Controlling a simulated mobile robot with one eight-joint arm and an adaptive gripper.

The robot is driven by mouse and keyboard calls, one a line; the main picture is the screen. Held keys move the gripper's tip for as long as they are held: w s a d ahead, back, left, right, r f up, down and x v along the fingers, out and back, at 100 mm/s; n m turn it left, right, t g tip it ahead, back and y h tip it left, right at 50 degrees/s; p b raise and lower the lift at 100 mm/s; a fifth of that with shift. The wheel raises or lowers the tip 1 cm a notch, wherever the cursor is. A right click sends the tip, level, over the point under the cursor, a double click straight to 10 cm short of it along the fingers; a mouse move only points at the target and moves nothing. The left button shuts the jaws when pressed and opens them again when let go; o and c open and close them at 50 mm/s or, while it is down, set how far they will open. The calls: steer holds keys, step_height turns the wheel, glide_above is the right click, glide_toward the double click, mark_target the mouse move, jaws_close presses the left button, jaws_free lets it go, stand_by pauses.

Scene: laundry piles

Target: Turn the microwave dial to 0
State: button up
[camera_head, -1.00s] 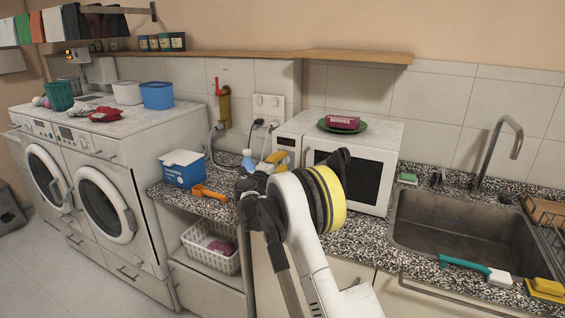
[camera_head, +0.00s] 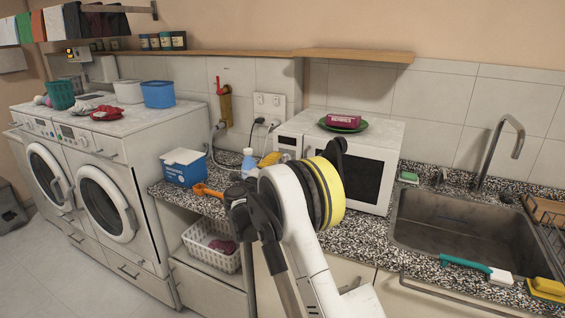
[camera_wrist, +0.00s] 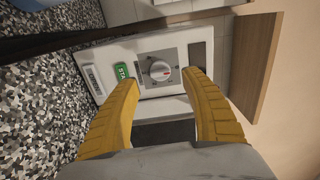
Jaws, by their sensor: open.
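The white microwave (camera_head: 374,170) stands on the speckled counter, its dark door window facing out and its control panel at the left. A green start button (camera_wrist: 122,72) sits beside the dial. My gripper (camera_wrist: 164,85) is open, its two yellow fingers pointing at the panel with the dial between and just beyond the tips. No contact with the dial is visible. In the head view my arm hides the lower panel, and the gripper's fingertips are largely hidden.
A blue-white tub (camera_head: 184,167), an orange scoop (camera_head: 207,190) and a bottle (camera_head: 249,163) stand left of my arm. The sink (camera_head: 450,222) is at right. A wooden shelf (camera_head: 352,56) hangs above.

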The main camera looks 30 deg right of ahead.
steer(key=v, duration=0.6)
steer(key=shift+s+a, duration=0.2)
steer(key=shift+a, duration=0.05)
steer(key=shift+r, duration=0.1)
